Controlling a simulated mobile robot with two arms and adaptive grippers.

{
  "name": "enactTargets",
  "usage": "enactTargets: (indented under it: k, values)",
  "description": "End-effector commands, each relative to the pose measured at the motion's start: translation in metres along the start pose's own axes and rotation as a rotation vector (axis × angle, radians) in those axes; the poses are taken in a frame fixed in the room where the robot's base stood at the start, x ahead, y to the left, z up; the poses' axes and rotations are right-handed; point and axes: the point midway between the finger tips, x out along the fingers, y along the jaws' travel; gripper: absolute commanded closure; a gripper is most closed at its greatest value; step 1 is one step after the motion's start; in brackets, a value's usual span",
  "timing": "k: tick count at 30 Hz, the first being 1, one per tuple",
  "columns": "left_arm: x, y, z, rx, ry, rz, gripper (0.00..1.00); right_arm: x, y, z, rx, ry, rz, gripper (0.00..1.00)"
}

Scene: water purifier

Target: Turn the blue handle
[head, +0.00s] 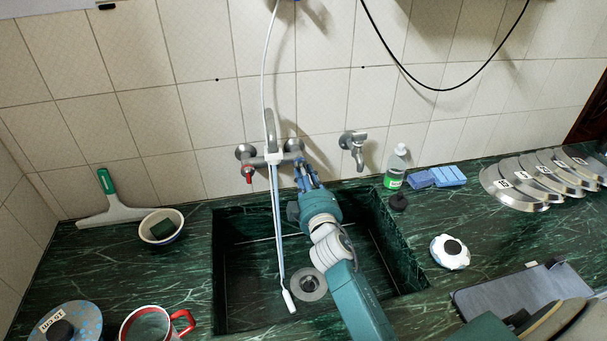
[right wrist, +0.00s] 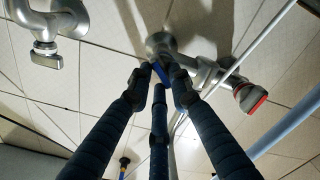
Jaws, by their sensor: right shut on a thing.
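The blue handle (right wrist: 159,72) is on the wall-mounted mixer tap (head: 270,153), on the side away from the red handle (head: 249,175). In the right wrist view only a small blue part of the handle shows between the fingertips. My right gripper (head: 307,178) reaches up over the sink to the tap, and its dark ribbed fingers are closed around the blue handle. In the head view the gripper mostly hides the handle. The red handle also shows to the right in the right wrist view (right wrist: 251,99). My left gripper is not in view.
A white tube (head: 278,230) hangs from the tap into the sink (head: 240,300). A second wall tap (head: 354,146), a soap bottle (head: 395,168) and blue sponges (head: 437,177) are right of the gripper. A bowl (head: 161,227) and mug (head: 155,324) stand left.

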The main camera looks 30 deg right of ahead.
Motion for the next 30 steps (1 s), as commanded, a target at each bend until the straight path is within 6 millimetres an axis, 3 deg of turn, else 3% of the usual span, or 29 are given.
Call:
enactTargets:
  k: [18,30]
  values:
    - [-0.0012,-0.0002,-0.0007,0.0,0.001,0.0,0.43,-0.0002,0.0012,0.0029,0.571,-0.001,-0.001,1.0]
    - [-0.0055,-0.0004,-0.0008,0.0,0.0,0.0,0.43,-0.0001,0.0013,0.0043,0.793,0.0,0.0,1.0]
